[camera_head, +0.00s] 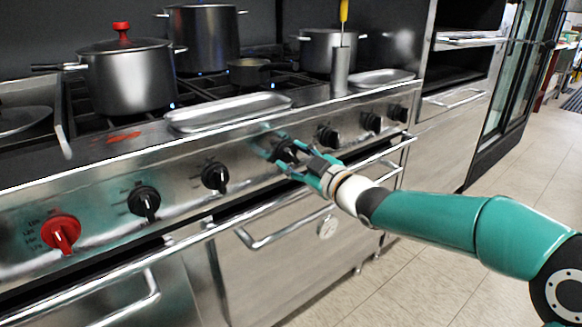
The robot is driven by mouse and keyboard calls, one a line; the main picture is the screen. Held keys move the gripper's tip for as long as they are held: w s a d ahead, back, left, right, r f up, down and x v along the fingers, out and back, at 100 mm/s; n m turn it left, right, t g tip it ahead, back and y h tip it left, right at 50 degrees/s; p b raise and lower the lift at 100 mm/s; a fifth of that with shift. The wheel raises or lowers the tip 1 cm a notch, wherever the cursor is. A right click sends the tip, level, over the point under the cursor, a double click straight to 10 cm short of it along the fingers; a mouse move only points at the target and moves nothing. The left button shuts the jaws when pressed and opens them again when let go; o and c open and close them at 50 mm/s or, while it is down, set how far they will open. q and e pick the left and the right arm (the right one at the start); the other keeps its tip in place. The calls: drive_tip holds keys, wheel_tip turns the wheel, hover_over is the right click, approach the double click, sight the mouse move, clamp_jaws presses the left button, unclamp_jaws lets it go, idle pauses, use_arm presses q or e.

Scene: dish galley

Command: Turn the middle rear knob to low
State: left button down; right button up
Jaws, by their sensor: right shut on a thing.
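A row of black knobs runs along the steel front panel (256,172) of the stove. My right gripper (283,150) reaches in from the right and is shut on a black knob (287,150), the one just right of the knob at left centre (215,176). The fingers partly cover it, so its pointer setting cannot be read. Another black knob (328,137) sits close to the right of the gripper. No label readable here tells which knob is the middle rear one. My left gripper is out of view.
A red knob (60,232) is at the panel's left end. Oven door handles (290,230) run below the panel. A steel tray (228,112) lies on the stove's front ledge above the gripper. Pots (126,80) stand on the burners. The floor at right is clear.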

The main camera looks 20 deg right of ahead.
drive_tip(key=shift+a+f+n, duration=0.2)
drive_tip(key=shift+a+n, duration=0.05)
drive_tip(key=shift+n, duration=0.05)
drive_tip(key=o, duration=1.2)
drive_tip(key=shift+o, duration=0.2)
drive_tip(key=shift+d+r, duration=0.1)
drive_tip(key=v, duration=1.2)
